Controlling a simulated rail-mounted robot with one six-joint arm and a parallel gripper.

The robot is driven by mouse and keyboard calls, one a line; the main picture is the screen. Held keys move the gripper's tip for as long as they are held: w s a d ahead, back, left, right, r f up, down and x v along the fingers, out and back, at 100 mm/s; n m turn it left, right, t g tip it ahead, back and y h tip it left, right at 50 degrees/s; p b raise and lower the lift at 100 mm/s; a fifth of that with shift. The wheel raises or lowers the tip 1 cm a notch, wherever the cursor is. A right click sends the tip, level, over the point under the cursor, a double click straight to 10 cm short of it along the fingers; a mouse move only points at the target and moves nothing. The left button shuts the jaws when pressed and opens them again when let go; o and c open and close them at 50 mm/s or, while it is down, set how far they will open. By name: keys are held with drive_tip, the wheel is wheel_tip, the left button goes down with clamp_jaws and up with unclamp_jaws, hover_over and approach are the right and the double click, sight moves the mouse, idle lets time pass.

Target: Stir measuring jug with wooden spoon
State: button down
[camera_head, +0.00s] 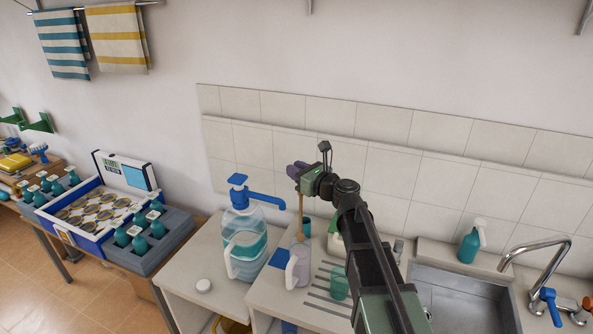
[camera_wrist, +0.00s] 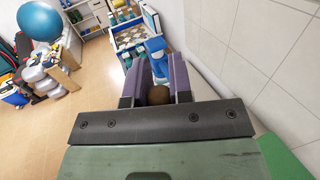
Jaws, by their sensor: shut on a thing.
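The measuring jug (camera_head: 301,266) is a pale, translucent jug with a white handle on its left side, standing on the counter left of the sink. My gripper (camera_head: 297,172) is above the jug with its purple fingers shut on the wooden spoon (camera_head: 300,204). The spoon hangs nearly upright, its handle running down to the jug's mouth. In the wrist view the spoon's brown round end (camera_wrist: 158,95) shows between the fingers of my gripper (camera_wrist: 158,82). The jug cannot be made out there.
A large water bottle with a blue pump (camera_head: 245,235) stands close left of the jug. A green cup (camera_head: 340,283) is close on the right, by the ribbed drainer. The sink (camera_head: 455,295) and tap (camera_head: 540,258) lie further right. A tiled wall is behind.

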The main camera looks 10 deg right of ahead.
drive_tip(key=shift+r, duration=0.1)
wheel_tip(320, 180, up, 5)
drive_tip(key=p, duration=0.5)
idle(0.8)
